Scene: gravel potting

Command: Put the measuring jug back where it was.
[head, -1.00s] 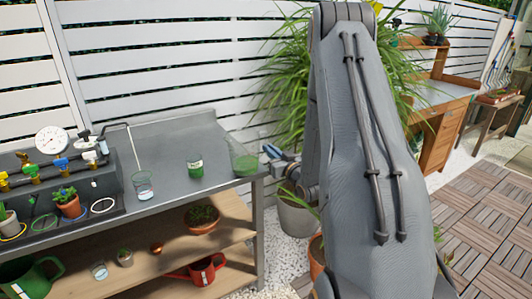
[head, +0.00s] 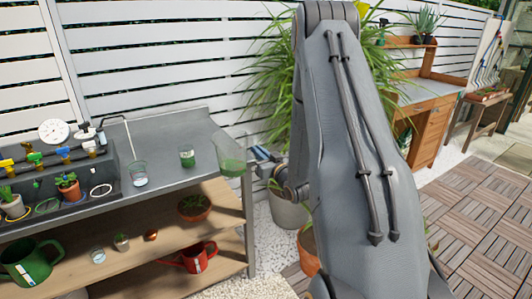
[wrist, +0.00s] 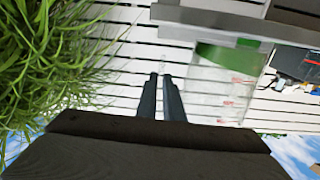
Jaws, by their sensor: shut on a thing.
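The measuring jug (head: 229,153) is a clear vessel with a green lower part, by the right end of the grey bench top (head: 165,182). My gripper (head: 252,158) is at its right side and shut on it. In the wrist view the jug (wrist: 222,88) appears upside down, with red marks on its wall and green toward the top. My gripper's two dark fingers (wrist: 161,97) are close together beside it. The jug leans slightly in the head view. I cannot tell whether its base touches the bench top.
A small green jar (head: 187,157) and a clear beaker (head: 138,175) stand on the bench top to the left. Potted plants (head: 68,186) and valves are farther left. A red watering can (head: 198,257) is on the bottom shelf. Long-leaved grass (head: 275,90) grows behind my arm.

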